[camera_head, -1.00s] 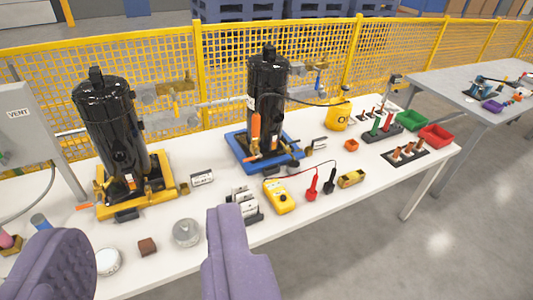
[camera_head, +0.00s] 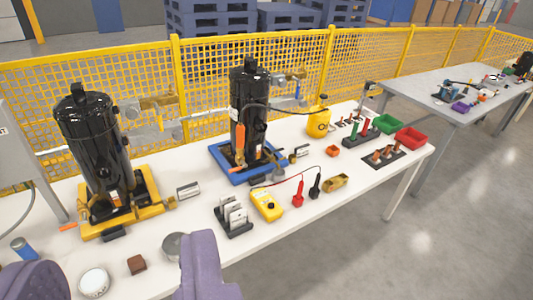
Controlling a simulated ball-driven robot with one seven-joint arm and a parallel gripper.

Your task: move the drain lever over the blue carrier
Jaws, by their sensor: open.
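The blue carrier (camera_head: 222,160) stands near the back middle of the white table and bears a black upright cylinder (camera_head: 248,110). A small upright blue handle (camera_head: 298,91) hangs on the brass and grey pipework just right of this cylinder's top; it looks like the drain lever, but it is small here. My gripper (camera_head: 120,262) shows as two purple fingers at the bottom left, wide apart and empty. It is in front of the carrier, apart from it and the handle.
A yellow carrier (camera_head: 150,187) with another black cylinder stands at the left. A yellow multimeter (camera_head: 267,205), a rack of white blocks (camera_head: 233,215) and red and black probes lie in front of the blue carrier. A yellow mesh fence (camera_head: 200,70) runs behind.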

